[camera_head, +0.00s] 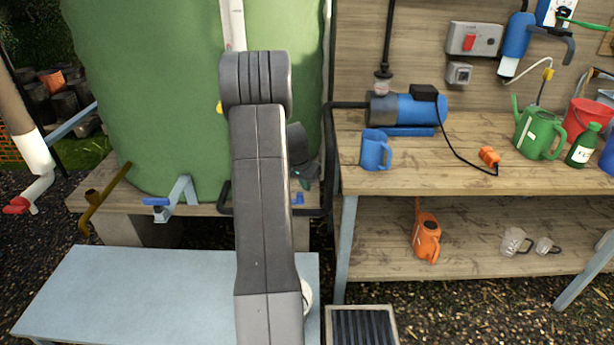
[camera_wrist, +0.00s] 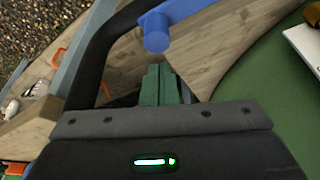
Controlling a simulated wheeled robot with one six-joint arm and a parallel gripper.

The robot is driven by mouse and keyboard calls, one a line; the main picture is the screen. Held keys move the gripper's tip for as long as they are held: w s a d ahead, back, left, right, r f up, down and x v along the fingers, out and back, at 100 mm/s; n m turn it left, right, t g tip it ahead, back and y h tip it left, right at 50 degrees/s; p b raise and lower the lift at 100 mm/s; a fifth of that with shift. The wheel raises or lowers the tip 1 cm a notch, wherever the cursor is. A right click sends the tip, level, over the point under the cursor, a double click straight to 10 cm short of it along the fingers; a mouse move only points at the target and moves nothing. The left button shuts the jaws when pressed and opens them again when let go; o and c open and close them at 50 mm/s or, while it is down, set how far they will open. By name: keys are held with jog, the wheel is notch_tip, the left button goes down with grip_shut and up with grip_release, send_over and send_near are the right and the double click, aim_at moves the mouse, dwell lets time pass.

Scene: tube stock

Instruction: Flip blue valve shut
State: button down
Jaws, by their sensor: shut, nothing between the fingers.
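A blue valve handle (camera_wrist: 190,10) on a black pipe (camera_wrist: 98,45) shows at the top of the wrist view, with its rounded end hanging down. In the head view a small part of it (camera_head: 297,198) shows by the black pipe under the green tank. My gripper (camera_wrist: 160,70) has its green fingers together with nothing between them. They point toward the handle's rounded end, just below it in the wrist view; whether they touch it is unclear. In the head view my gripper (camera_head: 304,182) is mostly hidden behind my arm.
A second blue lever (camera_head: 156,202) sits on a grey outlet left of my arm. The green tank (camera_head: 150,90) stands behind. At right, a workbench (camera_head: 460,175) carries a blue pump (camera_head: 410,109) and a blue mug (camera_head: 375,150). A pale bench (camera_head: 130,290) is in front.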

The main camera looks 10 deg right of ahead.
aim_at(303, 203)
jog(key=shift+s+a, duration=0.55)
jog(key=shift+s, duration=0.2)
jog(key=shift+s+f, duration=0.1)
jog(key=shift+s+m+b, duration=0.1)
jog(key=shift+m+b, duration=0.2)
jog(key=shift+b, duration=0.2)
jog(key=s+b, duration=0.1)
jog(key=m+b, duration=0.1)
jog(key=b, duration=0.1)
jog(key=shift+s+a+f+m+g, duration=0.2)
jog(key=shift+s+a+m+g, duration=0.1)
jog(key=shift+s, duration=0.1)
jog(key=s+a+m+g+h+b, duration=0.1)
jog(key=s+a+m+g+b, duration=0.3)
jog(key=s+a+m, duration=0.5)
jog(key=shift+a+r+m+b, duration=0.3)
jog(key=shift+a+m+b, duration=0.2)
jog(key=shift+a+m, duration=1.55)
jog(key=shift+w+d, duration=0.1)
jog(key=shift+d, duration=0.05)
